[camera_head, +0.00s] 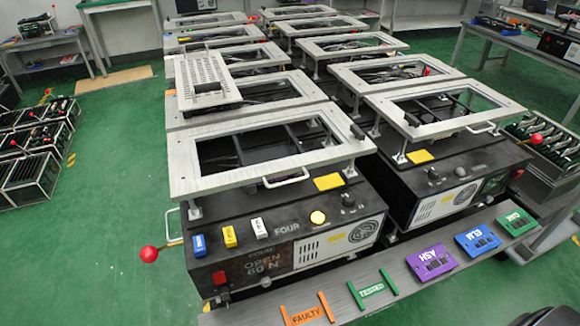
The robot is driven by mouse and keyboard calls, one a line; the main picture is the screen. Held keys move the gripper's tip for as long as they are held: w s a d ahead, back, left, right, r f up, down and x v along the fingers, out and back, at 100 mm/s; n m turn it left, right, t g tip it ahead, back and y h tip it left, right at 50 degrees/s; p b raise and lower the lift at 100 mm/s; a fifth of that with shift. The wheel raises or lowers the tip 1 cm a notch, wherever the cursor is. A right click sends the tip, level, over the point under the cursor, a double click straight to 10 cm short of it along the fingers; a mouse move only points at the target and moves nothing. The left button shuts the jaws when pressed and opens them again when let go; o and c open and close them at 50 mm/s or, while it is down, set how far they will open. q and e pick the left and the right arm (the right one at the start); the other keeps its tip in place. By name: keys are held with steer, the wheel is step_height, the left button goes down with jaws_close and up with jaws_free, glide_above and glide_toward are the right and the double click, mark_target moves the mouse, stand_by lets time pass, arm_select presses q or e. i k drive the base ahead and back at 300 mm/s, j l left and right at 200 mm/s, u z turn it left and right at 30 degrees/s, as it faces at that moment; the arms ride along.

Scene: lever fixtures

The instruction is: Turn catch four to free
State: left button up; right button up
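The front left fixture (271,237) carries the word FOUR on its front edge. Its dark display (264,258) seems to read FOUR, OPEN, 60 N, though the small text is not fully clear. A lever with a red ball knob (149,254) sticks out at this fixture's left side; its thin rod runs back to the fixture's side. Blue, yellow and white tags (229,236) stand to the left of the word FOUR.
A matching fixture (455,185) stands close on the right, with a red knob (536,138). A grey ledge (415,270) in front holds FAULTY and green brackets and coloured plates, including purple ASH (432,262). Green floor (90,270) is open left of the red lever.

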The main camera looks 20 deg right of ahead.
mark_target(359, 134)
steer(key=l, duration=1.4)
